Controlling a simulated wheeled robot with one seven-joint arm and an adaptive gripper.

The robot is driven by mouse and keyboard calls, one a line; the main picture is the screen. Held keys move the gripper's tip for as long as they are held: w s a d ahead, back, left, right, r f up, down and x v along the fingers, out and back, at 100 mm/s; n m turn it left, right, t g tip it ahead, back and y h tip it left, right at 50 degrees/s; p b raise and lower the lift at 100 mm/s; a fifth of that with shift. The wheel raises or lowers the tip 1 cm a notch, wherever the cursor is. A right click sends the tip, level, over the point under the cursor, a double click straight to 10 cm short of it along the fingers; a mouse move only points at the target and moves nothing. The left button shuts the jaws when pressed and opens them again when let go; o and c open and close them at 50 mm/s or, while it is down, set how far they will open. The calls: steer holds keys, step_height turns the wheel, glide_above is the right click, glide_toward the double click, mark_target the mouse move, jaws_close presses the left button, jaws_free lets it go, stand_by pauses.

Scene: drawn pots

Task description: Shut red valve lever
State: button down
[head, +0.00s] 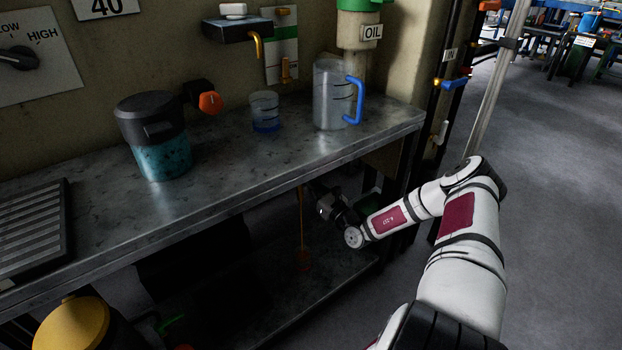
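A red-orange lever (490,5) shows at the top edge of the head view, right of the upright pipe by the "IN" sign; it is cut off by the frame. A blue lever (455,83) and a pale lever (441,132) are lower on the same pipework. My gripper (328,207) is dark and sits in shadow just below the bench's front edge, left of and well below these levers. It is apart from them. Its fingers are too dark to tell open from shut.
The metal bench (225,190) holds a clear jug with a blue handle (331,95), a small beaker (265,112) and a dark-lidded teal container (160,150). A lower shelf (330,285) lies under it. A slanted metal pole (497,80) stands right. The floor (560,200) there is clear.

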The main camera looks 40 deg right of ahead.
steer(key=r+g+p, duration=0.1)
steer(key=p, duration=0.2)
steer(key=r+g+p, duration=0.1)
steer(key=p, duration=0.2)
steer(key=r+g+p, duration=0.1)
steer(key=p, duration=0.2)
steer(key=shift+w+r+g, duration=0.25)
steer(key=shift+r+g, duration=0.1)
steer(key=shift+g, duration=0.05)
steer(key=w+r+p, duration=0.1)
steer(key=r+p, duration=0.1)
steer(key=shift+w+p, duration=0.15)
steer(key=shift+p, duration=0.15)
steer(key=shift+w+r+p, duration=0.45)
steer(key=shift+w+r, duration=0.4)
steer(key=shift+w, duration=0.3)
